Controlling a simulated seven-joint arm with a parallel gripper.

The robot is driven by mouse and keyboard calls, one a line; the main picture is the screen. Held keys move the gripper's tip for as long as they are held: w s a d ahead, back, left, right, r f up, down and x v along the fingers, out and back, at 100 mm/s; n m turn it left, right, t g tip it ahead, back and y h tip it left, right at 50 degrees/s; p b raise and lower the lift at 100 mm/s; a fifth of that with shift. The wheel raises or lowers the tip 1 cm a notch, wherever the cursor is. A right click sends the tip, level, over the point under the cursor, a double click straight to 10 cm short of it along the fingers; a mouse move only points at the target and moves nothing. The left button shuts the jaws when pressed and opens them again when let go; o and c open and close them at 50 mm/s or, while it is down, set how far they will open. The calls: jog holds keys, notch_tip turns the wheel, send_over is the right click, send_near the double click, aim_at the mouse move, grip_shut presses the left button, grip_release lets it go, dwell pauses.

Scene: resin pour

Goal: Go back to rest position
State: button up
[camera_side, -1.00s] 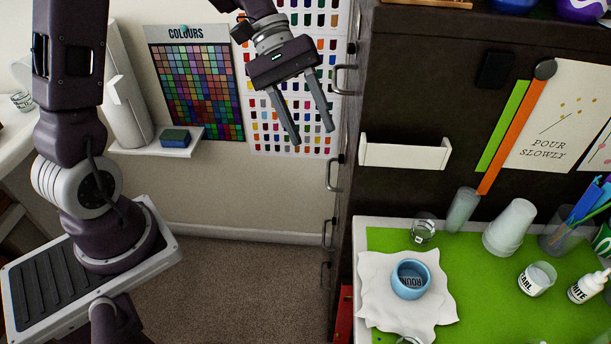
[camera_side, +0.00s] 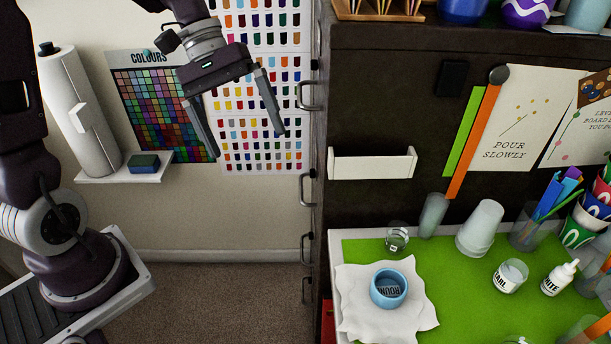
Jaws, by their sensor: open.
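My gripper (camera_side: 236,118) hangs in the air at the upper left, in front of the colour charts on the wall. Its two long fingers point down and are spread apart with nothing between them. It is clear of the worktop and of everything on it. My arm's base stands at the lower left, and part of the arm runs out of the top of the picture.
The green worktop (camera_side: 437,310) at the lower right bears a blue pot (camera_side: 388,289) on crumpled white paper (camera_side: 352,310), stacked white cups (camera_side: 480,228), small bottles and pens. A dark cabinet (camera_side: 400,60) stands behind. A paper roll (camera_side: 80,115) and a sponge (camera_side: 144,163) are on the wall shelf at left. Carpeted floor between is clear.

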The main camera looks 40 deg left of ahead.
jog(key=w+a+f+n+t+h, duration=0.1)
jog(key=w+a+f+n+h, duration=0.4)
jog(key=w+a+f, duration=0.15)
jog(key=w+a+f+n+t+h, duration=0.1)
jog(key=w+a+f+n+t, duration=0.1)
jog(key=a+f+n+t, duration=0.7)
jog(key=w+a+f+n+t+h, duration=0.1)
jog(key=a+f+n+t, duration=0.3)
jog(key=f, duration=0.9)
jog(key=x, duration=0.9)
jog(key=shift+w+a+f+n+g, duration=0.2)
jog(key=shift+w+f+n+g, duration=0.05)
jog(key=shift+f+n+g, duration=0.15)
